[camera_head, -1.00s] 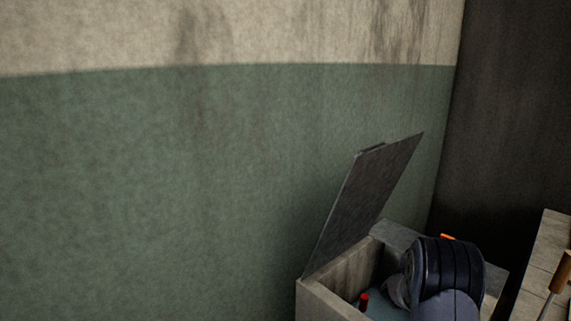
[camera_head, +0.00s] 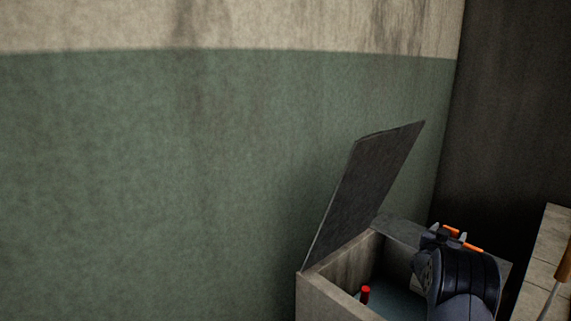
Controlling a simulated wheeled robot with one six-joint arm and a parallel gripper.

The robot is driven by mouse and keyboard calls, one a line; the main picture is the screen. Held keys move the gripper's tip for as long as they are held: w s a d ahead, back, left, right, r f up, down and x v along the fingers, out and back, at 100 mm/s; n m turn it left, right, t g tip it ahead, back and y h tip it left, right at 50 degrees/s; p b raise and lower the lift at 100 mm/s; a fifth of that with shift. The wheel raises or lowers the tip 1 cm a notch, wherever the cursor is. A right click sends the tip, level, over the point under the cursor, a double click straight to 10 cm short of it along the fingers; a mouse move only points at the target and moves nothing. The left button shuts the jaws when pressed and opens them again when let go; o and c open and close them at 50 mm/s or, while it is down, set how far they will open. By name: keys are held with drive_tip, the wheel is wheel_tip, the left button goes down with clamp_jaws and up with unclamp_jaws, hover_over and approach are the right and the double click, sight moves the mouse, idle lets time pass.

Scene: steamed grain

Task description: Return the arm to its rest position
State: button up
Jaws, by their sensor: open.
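My arm (camera_head: 468,280) reaches in from the bottom right, a dark rounded wrist over the right side of an open box (camera_head: 340,302). My gripper (camera_head: 455,236) shows as dark finger parts with orange strips, just beyond the wrist at the box's far right rim. The fingers stand apart, and I see nothing between them. The wrist hides part of the gripper and the right side of the box.
The box's grey lid (camera_head: 365,190) stands raised and tilted. A small red-topped object (camera_head: 365,293) is inside the box. A tiled counter (camera_head: 545,262) with a wooden-handled tool (camera_head: 563,268) lies right. A green wall (camera_head: 150,180) fills the left.

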drive_tip(key=shift+s+a+f+n+t+y+b, duration=0.15)
drive_tip(key=shift+s+n+t+y+b, duration=0.25)
drive_tip(key=shift+b, duration=0.5)
drive_tip(key=shift+s+a+n+t+y+b, duration=0.2)
drive_tip(key=shift+n+t+y+b, duration=0.3)
drive_tip(key=shift+b, duration=0.4)
drive_tip(key=shift+s+a+n+t+y+b, duration=0.1)
drive_tip(key=shift+s+n+t+y+b, duration=0.25)
drive_tip(key=shift+y, duration=0.35)
drive_tip(key=shift+s+a+r+n+t+y+p, duration=0.1)
drive_tip(key=shift+s+r+n+t+y+p, duration=0.1)
drive_tip(key=shift+s+n+t+y+p, duration=0.3)
drive_tip(key=shift+s+a+r+n+t+y+p, duration=0.15)
drive_tip(key=shift+n+y+p, duration=0.3)
drive_tip(key=shift+y+p, duration=0.45)
drive_tip(key=s+n+y+p, duration=0.1)
drive_tip(key=y+p, duration=0.1)
drive_tip(key=p, duration=0.2)
drive_tip(key=shift+s+n+t+p, duration=0.15)
drive_tip(key=shift+n+t+p, duration=0.15)
drive_tip(key=shift+t, duration=0.1)
drive_tip(key=shift+s+a+f, duration=0.15)
drive_tip(key=shift+s+f, duration=0.05)
drive_tip(key=shift+s+a, duration=0.1)
drive_tip(key=shift+s, duration=0.45)
